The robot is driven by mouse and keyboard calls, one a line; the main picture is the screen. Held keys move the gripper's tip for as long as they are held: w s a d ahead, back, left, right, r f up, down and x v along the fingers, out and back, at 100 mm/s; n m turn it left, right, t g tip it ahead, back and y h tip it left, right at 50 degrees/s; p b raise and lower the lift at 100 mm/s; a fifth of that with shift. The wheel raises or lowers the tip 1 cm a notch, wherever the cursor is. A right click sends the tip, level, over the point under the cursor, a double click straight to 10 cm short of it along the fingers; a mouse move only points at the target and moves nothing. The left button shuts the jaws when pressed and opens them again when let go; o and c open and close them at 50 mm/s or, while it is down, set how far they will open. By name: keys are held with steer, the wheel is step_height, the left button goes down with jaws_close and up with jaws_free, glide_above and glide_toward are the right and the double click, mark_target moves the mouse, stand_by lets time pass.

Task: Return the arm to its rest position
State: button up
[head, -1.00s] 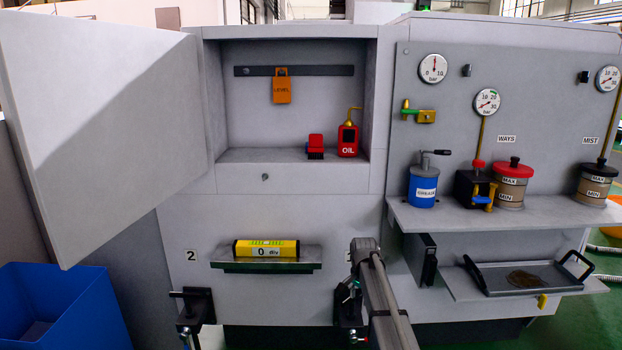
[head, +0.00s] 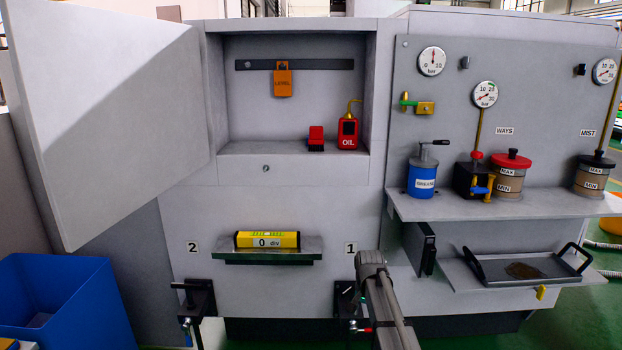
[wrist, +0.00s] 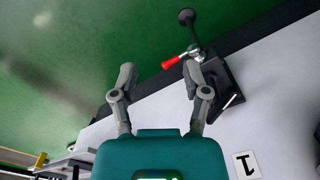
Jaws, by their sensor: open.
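My arm (head: 385,300) reaches up from the bottom of the head view, in front of the machine near the label 1. My gripper (wrist: 159,72) shows in the wrist view, with its two fingers apart and nothing between them. In that view a black clamp with a red-tipped handle (wrist: 172,63) lies just beyond the right finger. I cannot tell whether they touch. The fingertips are hidden in the head view.
A yellow level (head: 267,240) sits on a small shelf by label 2. Another black clamp (head: 198,300) is below it. A blue bin (head: 70,310) stands at the lower left. A tray (head: 520,268) and a shelf (head: 480,207) with several containers are at the right.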

steer(key=s+f+n+b, duration=0.3)
steer(key=s+f, duration=0.1)
steer(key=s, duration=0.7)
steer(key=s+f+n+b, duration=0.3)
steer(key=s+n, duration=0.1)
steer(key=s, duration=0.7)
step_height(320, 180, up, 34)
steer(key=p, duration=3.3)
steer(key=shift+d, duration=0.35)
